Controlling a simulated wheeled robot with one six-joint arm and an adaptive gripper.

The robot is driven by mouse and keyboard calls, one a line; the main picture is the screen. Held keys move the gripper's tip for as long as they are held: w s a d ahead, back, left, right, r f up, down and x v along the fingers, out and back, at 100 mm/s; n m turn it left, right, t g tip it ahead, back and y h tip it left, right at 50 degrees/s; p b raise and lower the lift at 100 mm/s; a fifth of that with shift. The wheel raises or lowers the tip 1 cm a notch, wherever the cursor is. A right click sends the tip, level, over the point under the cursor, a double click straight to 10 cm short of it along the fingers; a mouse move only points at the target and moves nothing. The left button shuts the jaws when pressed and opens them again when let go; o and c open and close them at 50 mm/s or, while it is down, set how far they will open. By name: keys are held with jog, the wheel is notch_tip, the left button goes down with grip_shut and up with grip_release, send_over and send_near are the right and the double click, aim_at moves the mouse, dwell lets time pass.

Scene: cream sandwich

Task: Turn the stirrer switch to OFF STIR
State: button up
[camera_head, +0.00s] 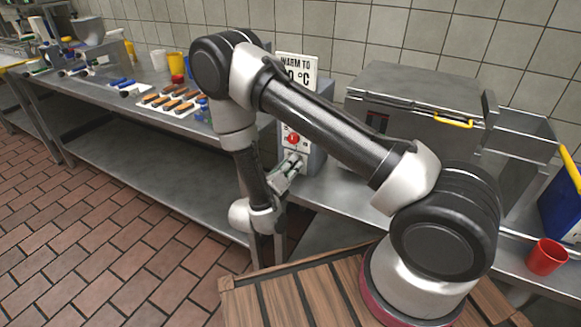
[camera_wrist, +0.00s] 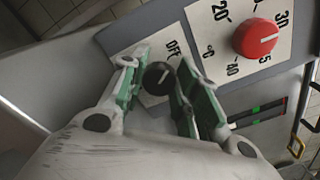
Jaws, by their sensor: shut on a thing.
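The stirrer switch is a small black knob (camera_wrist: 158,79) on a white plate with an "OFF" label (camera_wrist: 173,48) printed beside it. A short light pointer mark shows on the knob; the label's other words are hidden by my fingers. My gripper (camera_wrist: 157,70) has its green-padded fingers on either side of the knob and is shut on it. In the head view my gripper (camera_head: 288,172) reaches the front of the grey control box (camera_head: 317,155), below its red dial (camera_head: 292,139), and the black knob is hidden there.
The red dial (camera_wrist: 255,38) with a number scale sits close to the switch. A sign reading "WARM TO" (camera_head: 297,68) stands behind the box. A steel lidded unit (camera_head: 410,100) and a red cup (camera_head: 546,257) are to the right. Trays with brown bars (camera_head: 170,100) lie left.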

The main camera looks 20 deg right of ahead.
jog(key=o, duration=1)
